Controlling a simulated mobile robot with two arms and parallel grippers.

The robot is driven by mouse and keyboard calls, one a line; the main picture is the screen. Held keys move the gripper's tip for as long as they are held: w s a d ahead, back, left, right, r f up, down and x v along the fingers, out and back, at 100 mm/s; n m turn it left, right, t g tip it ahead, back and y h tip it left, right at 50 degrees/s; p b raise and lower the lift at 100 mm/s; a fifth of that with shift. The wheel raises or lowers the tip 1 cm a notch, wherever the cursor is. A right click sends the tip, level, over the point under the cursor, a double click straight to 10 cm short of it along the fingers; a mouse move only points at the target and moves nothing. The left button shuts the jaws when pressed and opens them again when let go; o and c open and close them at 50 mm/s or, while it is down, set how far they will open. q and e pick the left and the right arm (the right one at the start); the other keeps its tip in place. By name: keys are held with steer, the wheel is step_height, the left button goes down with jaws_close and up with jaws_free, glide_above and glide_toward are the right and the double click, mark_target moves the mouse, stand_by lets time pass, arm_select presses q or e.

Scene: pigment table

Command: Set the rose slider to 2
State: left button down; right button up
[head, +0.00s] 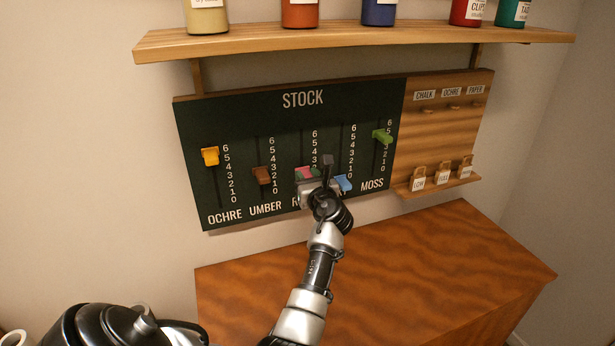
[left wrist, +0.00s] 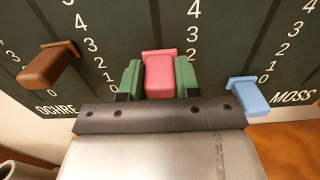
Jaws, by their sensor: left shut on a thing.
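The rose slider (head: 304,172) is a pink knob on the dark STOCK board (head: 290,115), in the middle of the slider row. My left gripper (left wrist: 159,78) is shut on it, with one green finger on each side of the pink knob (left wrist: 159,72) in the left wrist view. In that view the 4, 3 and 2 show right of its slot, with the 2 close to the knob's top. The lower numerals there are hidden by the finger, so I cannot tell its exact setting. My right gripper is not in view.
The brown umber slider (head: 262,175) is left of the gripper and the blue slider (head: 343,184) is close on its right. The yellow ochre slider (head: 210,156) and green moss slider (head: 382,136) are farther out. A bottle shelf (head: 350,40) is above; a wooden cabinet top (head: 420,260) is below.

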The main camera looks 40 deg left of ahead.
arm_select(q)
steer(key=c, duration=0.8)
jaws_free()
steer(key=shift+f, duration=0.1)
steer(key=b+v, duration=0.2)
steer(key=v, duration=0.8)
steer(key=shift+s+d+b, duration=0.2)
steer(key=shift+d+b, duration=0.1)
